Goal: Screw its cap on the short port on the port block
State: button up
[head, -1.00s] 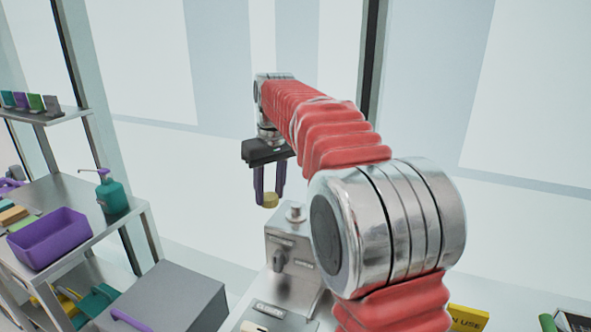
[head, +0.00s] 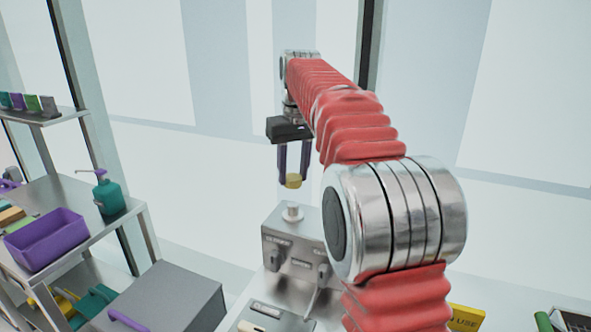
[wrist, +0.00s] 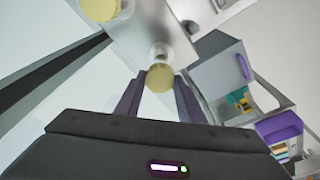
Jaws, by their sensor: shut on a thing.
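My gripper (head: 292,180) is shut on a yellow cap (head: 293,182), held at its fingertips. In the wrist view the cap (wrist: 160,77) sits between the two dark purple fingers. The grey port block (head: 288,246) stands below the gripper. A short pale port (head: 292,212) rises from its top, nearly straight under the cap in the head view, with a visible gap between them. In the wrist view the port (wrist: 158,53) shows just beyond the cap, partly hidden by it. Another yellow round top (wrist: 101,7) is at the upper edge of the wrist view.
My arm hides the right part of the block in the head view. At left, a metal bench holds a purple bin (head: 46,239) and a green pump bottle (head: 108,195). A grey box (head: 165,297) stands in front. A yellow sign (head: 466,318) is at lower right.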

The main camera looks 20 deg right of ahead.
aim_at(293, 204)
jog(key=shift+f, duration=2.55)
jog(key=shift+s+f, duration=0.1)
jog(key=shift+f, duration=0.85)
dwell(2.7)
jog(key=o, duration=1.1)
jog(key=shift+c, duration=0.5)
